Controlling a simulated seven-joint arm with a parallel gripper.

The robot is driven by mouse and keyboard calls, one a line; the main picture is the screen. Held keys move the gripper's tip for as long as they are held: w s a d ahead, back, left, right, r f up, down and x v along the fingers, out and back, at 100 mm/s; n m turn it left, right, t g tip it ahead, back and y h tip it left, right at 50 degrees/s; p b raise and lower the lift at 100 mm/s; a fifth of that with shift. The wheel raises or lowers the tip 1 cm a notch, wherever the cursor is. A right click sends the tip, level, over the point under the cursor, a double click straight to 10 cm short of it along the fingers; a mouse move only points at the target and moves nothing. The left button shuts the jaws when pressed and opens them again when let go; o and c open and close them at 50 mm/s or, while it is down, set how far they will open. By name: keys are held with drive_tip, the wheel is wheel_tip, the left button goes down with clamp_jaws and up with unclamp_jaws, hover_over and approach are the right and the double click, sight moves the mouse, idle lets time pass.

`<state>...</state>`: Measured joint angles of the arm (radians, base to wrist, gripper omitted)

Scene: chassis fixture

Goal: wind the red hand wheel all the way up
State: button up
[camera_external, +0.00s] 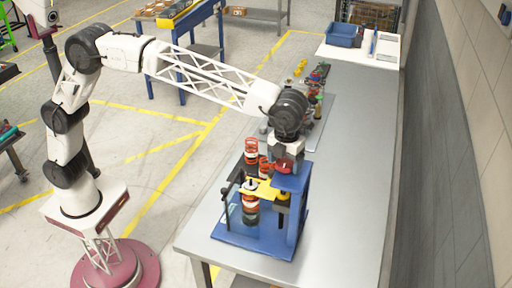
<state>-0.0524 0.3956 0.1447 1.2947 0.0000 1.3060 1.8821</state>
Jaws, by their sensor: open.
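A blue fixture (262,243) stands on the near part of the grey bench, with a yellow plate (260,189) across its middle. A small red part (284,167), which looks like the hand wheel, shows at the top of the fixture just below my gripper (286,158). My gripper points down over it and is open. The fingers are small and partly hidden, so I cannot tell whether they are around the wheel or touching it. Red and white coil parts (251,150) stand at the fixture's left side, above and below the yellow plate.
Several small coloured parts (318,80) lie on the bench behind the fixture. A blue bin (344,35) sits on a white surface at the far end. The bench (350,160) is clear to the right of the fixture, up to the wall.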

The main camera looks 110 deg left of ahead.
drive_tip(key=m, duration=0.5)
drive_tip(key=shift+m, duration=0.8)
drive_tip(key=shift+m, duration=2.2)
drive_tip(key=c, duration=0.8)
drive_tip(key=shift+c, duration=0.2)
